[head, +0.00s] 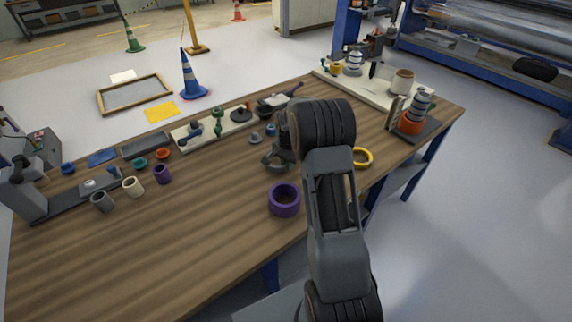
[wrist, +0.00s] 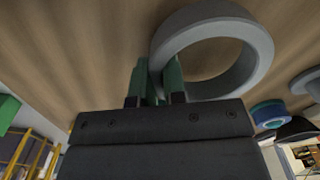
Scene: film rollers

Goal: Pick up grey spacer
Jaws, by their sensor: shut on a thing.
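The grey spacer (wrist: 263,58) is a wide, smooth ring in the wrist view. My gripper (wrist: 154,72) has green fingers, one on each side of the ring's left wall, and is shut on that wall. Whether the ring touches the wooden table or hangs just above it, I cannot tell. In the head view my gripper (head: 276,160) is low over the middle of the table, partly hidden behind my own wrist.
A purple ring (head: 284,200) and a yellow ring (head: 362,157) lie near my arm. A blue ring (wrist: 268,114) is beside the spacer in the wrist view. Grey, cream and purple sleeves (head: 132,187) stand at the left. The front left tabletop is clear.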

